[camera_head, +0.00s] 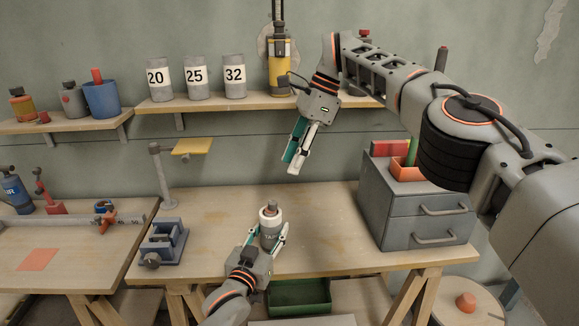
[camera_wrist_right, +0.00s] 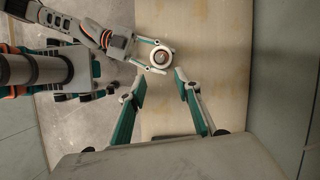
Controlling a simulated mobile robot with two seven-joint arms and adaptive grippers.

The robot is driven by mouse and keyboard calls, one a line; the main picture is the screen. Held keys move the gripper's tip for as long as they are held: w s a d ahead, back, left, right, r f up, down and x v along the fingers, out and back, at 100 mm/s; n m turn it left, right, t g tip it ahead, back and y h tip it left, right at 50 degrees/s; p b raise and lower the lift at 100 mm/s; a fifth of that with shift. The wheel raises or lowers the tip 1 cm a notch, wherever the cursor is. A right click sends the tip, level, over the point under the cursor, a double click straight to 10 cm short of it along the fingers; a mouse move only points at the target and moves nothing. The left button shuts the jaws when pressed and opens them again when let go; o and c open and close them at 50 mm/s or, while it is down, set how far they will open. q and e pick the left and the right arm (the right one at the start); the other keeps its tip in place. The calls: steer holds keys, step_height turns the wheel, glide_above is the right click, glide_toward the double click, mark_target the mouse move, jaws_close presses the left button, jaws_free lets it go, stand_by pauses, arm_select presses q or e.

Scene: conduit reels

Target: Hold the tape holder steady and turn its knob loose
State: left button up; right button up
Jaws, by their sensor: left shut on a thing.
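The tape holder (camera_head: 270,236) is a grey-white upright cylinder with partly visible lettering, standing on the workbench. Its dark knob (camera_head: 271,205) sits on top. My left gripper (camera_head: 266,231) is shut around the holder's body from the near side. My right gripper (camera_head: 291,166) hangs in the air above and beyond the holder, with its fingers pointing down. In the right wrist view its two fingers (camera_wrist_right: 159,76) are apart with nothing between them. That view shows the holder from above as a round ring (camera_wrist_right: 161,57) just ahead of the fingertips, with the left gripper around it.
A blue vise-like fixture (camera_head: 163,243) and a post with a yellow plate (camera_head: 191,147) stand left on the bench. A grey drawer cabinet (camera_head: 398,213) stands right. Numbered cans (camera_head: 196,78) and a yellow tool (camera_head: 279,75) sit on the shelf behind. The bench around the holder is clear.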

stand_by(0.3)
steer(key=a+f+n+t+y, duration=0.1)
steer(key=a+f+n+y, duration=0.2)
steer(key=a, duration=0.7)
steer(key=a+f+t+y, duration=0.2)
steer(key=a+f+y, duration=0.25)
steer(key=a, duration=0.45)
steer(key=m+t+h, duration=0.4)
steer(key=m+t, duration=0.9)
steer(key=m, duration=0.5)
glide_toward(275, 206)
steer(key=shift+t, duration=0.3)
steer(key=x, duration=1.1)
steer(key=shift+a+f, duration=0.1)
steer(key=shift+f, duration=0.2)
jaws_close()
